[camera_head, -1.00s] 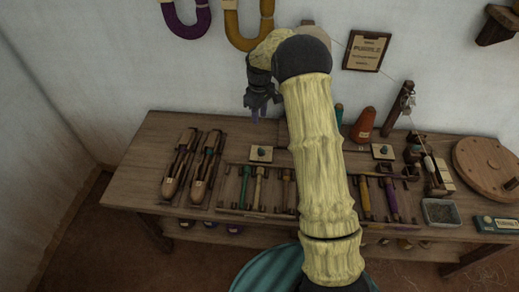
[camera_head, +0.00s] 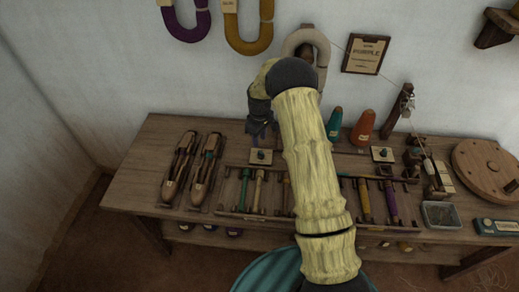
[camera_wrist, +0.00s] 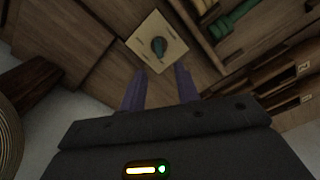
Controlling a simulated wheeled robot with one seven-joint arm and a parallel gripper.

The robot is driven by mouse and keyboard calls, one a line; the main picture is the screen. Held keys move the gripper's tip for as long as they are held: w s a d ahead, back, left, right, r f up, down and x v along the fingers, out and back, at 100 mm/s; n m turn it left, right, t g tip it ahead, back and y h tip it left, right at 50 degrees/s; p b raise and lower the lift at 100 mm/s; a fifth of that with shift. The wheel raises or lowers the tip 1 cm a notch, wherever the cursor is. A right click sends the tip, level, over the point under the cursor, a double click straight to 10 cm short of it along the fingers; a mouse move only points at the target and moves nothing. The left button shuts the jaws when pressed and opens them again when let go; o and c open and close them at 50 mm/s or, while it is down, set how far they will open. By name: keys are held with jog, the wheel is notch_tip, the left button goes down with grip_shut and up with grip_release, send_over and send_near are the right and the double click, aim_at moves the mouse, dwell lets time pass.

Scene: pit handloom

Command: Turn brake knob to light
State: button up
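A small teal knob (camera_head: 262,155) stands on a square cream plate (camera_head: 253,161) on the wooden table, left of my arm. In the wrist view the same kind of knob (camera_wrist: 158,46) sits in the middle of its plate (camera_wrist: 170,31). My gripper (camera_head: 258,139) is above and just behind this knob in the head view. In the wrist view its two purple fingers are apart with nothing between them (camera_wrist: 160,70), and the knob lies just beyond the fingertips, untouched. A second similar knob (camera_head: 383,152) sits on a plate to the right of my arm. Neither plate's markings are readable.
Two shuttles (camera_head: 190,165) lie on the left of the table (camera_head: 145,150). A rack of coloured bobbins (camera_head: 245,190) runs along the front. A teal cone (camera_head: 334,124) and an orange cone (camera_head: 363,127) stand at the back. A round wooden disc (camera_head: 485,168) is at the right.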

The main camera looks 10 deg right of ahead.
aim_at(259, 151)
notch_tip(259, 151, down, 7)
jog(key=shift+r, duration=0.1)
dwell(0.3)
grip_shut()
